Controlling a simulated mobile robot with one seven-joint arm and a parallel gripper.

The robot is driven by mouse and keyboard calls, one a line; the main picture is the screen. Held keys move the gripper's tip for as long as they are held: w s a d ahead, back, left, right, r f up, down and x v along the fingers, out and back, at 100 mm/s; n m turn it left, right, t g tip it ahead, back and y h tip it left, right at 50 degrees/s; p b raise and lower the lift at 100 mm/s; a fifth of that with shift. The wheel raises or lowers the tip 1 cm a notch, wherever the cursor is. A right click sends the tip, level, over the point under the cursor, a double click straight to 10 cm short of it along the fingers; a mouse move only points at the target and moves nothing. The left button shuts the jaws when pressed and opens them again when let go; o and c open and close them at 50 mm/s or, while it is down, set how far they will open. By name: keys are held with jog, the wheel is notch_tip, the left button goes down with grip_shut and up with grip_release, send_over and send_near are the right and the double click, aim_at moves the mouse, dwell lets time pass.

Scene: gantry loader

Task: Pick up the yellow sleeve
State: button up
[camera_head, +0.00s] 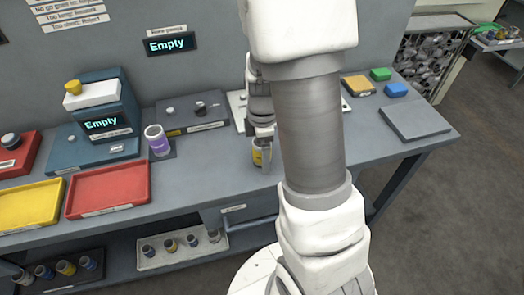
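A small yellow sleeve (257,158) with a darker, paler-banded upper part is upright at the bench top, left of my arm. My gripper (262,150) points down right at it, and one grey finger shows along the sleeve's right side. The other finger is not clearly seen. Whether the fingers are closed on the sleeve, or only around it, I cannot tell. My arm's thick grey link hides the bench to the right of the gripper.
A purple-and-white cylinder (157,140) stands left of the gripper. A red tray (107,190) and yellow tray (30,205) lie further left. A device with an "Empty" display (102,124) stands behind. Several sleeves stand in shelf trays below (182,257). The bench front near the gripper is clear.

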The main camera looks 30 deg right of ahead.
grip_shut()
dwell(0.3)
jog(key=shift+r, duration=0.1)
jog(key=shift+r, duration=0.45)
jog(key=r, duration=0.4)
jog(key=shift+s+d+p, duration=0.3)
jog(key=shift+d+p, duration=0.1)
jog(key=s+d+r, duration=0.6)
jog(key=s+d, duration=0.1)
jog(key=shift+s+d, duration=0.25)
jog(key=shift+s, duration=0.05)
notch_tip(320, 180, up, 4)
jog(key=p, duration=0.3)
jog(key=shift+r+p, duration=0.25)
jog(key=shift+p, duration=0.05)
